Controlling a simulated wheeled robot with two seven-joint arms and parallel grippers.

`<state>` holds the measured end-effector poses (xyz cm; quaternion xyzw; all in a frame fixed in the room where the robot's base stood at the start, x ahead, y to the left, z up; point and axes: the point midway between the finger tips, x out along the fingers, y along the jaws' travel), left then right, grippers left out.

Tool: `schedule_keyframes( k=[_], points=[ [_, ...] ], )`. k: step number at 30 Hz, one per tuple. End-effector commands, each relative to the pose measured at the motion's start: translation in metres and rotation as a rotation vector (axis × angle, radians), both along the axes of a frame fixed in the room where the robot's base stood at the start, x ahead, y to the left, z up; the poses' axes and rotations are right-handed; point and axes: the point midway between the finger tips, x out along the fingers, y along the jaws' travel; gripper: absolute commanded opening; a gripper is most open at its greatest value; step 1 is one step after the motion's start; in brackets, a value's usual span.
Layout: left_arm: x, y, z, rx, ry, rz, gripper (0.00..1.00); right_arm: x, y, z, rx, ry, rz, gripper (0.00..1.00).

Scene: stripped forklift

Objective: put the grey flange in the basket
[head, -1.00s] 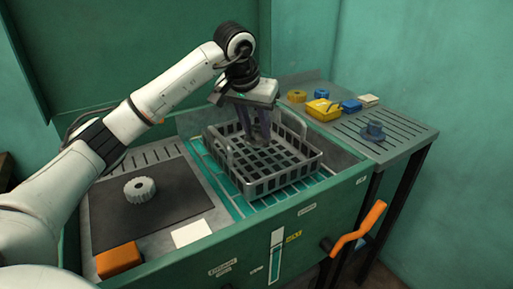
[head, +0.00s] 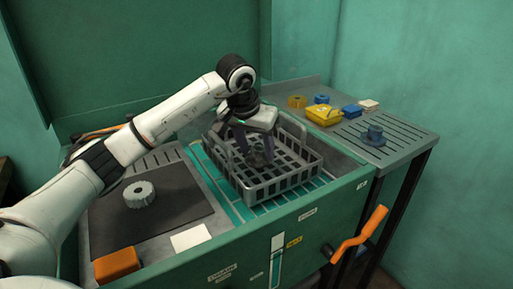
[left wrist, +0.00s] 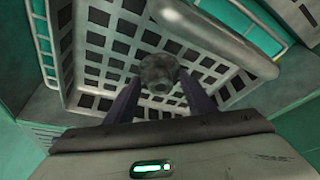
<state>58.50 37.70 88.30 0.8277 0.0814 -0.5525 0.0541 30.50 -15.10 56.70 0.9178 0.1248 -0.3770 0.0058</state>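The grey flange (left wrist: 158,73) is a small dark grey round piece between the fingertips of my left gripper (head: 255,150). In the left wrist view the fingers (left wrist: 159,85) meet its two sides, so the gripper looks shut on it. The grey basket (head: 285,184) is a slotted crate with raised handles, standing on the green-striped part of the bench. The gripper points down inside the basket outline, with the flange low between its walls. I cannot tell whether the flange touches the basket floor (left wrist: 95,72). My right gripper is not in view.
A grey toothed gear (head: 139,194) lies on a black mat left of the basket. An orange block (head: 117,264) and white card (head: 191,237) are at the front.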

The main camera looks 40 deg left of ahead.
Motion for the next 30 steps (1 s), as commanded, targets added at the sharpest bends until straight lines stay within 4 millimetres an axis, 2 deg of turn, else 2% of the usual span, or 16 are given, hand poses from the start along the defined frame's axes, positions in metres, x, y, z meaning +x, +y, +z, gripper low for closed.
schedule_keyframes(
  k=[6,10,24,30],
  points=[
    [0.0,0.0,0.001,0.0,0.0,0.0,0.49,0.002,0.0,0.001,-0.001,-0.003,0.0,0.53],
    [-0.001,0.0,0.01,0.0,-0.003,0.0,0.49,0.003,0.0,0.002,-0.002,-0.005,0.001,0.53],
    [-0.036,-0.007,0.096,0.001,-0.004,-0.001,0.49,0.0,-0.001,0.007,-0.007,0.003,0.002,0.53],
    [-0.044,-0.009,0.112,0.0,-0.001,0.0,0.49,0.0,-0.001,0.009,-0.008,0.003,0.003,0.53]
  ],
)
